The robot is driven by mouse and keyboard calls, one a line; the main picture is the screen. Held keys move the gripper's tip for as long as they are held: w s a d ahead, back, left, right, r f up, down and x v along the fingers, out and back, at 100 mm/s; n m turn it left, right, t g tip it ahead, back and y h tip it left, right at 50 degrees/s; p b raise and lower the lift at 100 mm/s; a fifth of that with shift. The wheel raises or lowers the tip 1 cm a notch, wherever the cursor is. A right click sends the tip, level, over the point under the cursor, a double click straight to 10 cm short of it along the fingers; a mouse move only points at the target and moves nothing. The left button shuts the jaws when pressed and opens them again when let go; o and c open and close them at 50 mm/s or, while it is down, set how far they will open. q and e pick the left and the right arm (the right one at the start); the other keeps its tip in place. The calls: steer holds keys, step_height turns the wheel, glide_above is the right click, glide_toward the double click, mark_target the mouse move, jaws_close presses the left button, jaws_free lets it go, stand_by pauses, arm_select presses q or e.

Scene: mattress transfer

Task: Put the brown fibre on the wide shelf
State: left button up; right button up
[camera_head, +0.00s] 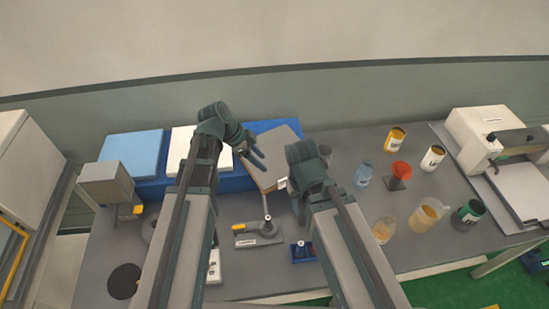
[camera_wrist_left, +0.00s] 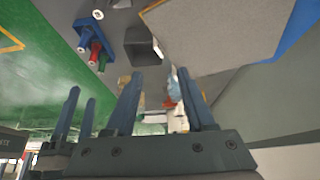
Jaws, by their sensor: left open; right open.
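The brown fibre seems to be the flat grey slab with a tan edge (camera_head: 276,150), lying askew over the right end of a long blue platform (camera_head: 153,188). Its near corner sticks out past the platform's front. My left gripper (camera_head: 259,157) is open at the slab's left side; I cannot tell if it touches. The slab also fills the upper part of the left wrist view (camera_wrist_left: 225,35), beyond the open fingers. My right gripper (camera_head: 298,205) is open by the slab's near right corner, its fingers mostly hidden by its wrist. I cannot make out which surface is the wide shelf.
A light blue pad (camera_head: 131,157) and a white pad (camera_head: 184,140) lie left on the platform. In front are a grey tool (camera_head: 257,234) and a blue rack (camera_head: 303,252). Jars, a blue bottle (camera_head: 363,174) and a red funnel (camera_head: 401,169) stand right.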

arm_select(q)
steer(key=b, duration=0.5)
glide_toward(281, 179)
steer(key=x, duration=0.3)
steer(key=shift+a+f, duration=0.15)
steer(key=shift+f, duration=0.05)
steer(key=shift+w+f+b, duration=0.1)
steer(key=shift+f+b, duration=0.1)
steer(key=shift+b, duration=0.15)
steer(key=shift+d+r, duration=0.1)
steer(key=shift+d, duration=0.15)
steer(key=b+x, duration=0.4)
steer(key=x, duration=0.1)
steer(key=shift+d, duration=0.2)
jaws_close()
